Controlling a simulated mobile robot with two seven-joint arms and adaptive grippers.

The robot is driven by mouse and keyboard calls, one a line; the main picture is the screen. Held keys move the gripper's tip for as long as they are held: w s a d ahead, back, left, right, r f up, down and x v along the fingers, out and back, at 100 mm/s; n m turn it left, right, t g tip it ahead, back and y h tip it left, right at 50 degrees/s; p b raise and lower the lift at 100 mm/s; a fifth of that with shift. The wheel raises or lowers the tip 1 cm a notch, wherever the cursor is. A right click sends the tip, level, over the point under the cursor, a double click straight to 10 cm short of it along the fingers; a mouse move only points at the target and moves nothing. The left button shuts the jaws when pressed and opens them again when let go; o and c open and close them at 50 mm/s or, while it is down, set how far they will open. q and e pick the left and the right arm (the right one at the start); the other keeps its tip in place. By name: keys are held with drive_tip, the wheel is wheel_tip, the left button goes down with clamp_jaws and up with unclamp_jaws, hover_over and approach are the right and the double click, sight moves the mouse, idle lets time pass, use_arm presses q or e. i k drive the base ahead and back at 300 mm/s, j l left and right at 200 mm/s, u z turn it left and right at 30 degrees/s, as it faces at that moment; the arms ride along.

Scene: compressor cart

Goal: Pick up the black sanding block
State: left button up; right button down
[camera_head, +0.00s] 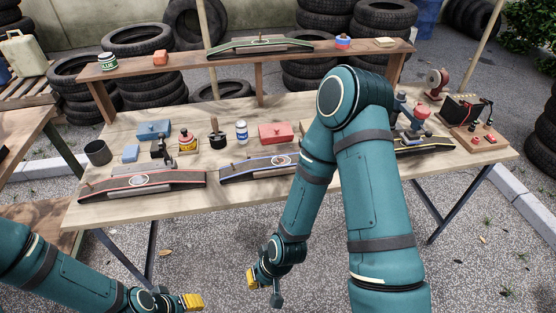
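A small black block-like object (157,148) stands on the wooden table between a blue box and a yellow-labelled container. It may be the black sanding block, but it is too small to be sure. A dark piece with a brown upright handle (217,138) stands further right. My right gripper (265,287) hangs in front of the table, below its top, with yellow and dark finger parts apart; it looks open and empty. My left gripper (193,301) is low at the bottom edge, away from the table. Only its yellow tips show clearly.
Skateboard decks (142,186) lie along the table's front edge. A blue box (154,130), red box (276,133), can (241,131) and dark cup (98,152) stand behind. A raised shelf (185,68) crosses the back. My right arm hides part of the table.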

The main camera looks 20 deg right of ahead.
sight(155, 152)
drive_tip(key=i+j, duration=0.15)
drive_tip(key=j, duration=0.15)
drive_tip(key=i+j, duration=0.1)
drive_tip(key=j, duration=0.2)
drive_tip(key=i+j, duration=0.15)
drive_tip(key=j, duration=0.2)
drive_tip(key=i+j, duration=0.15)
drive_tip(key=j, duration=0.15)
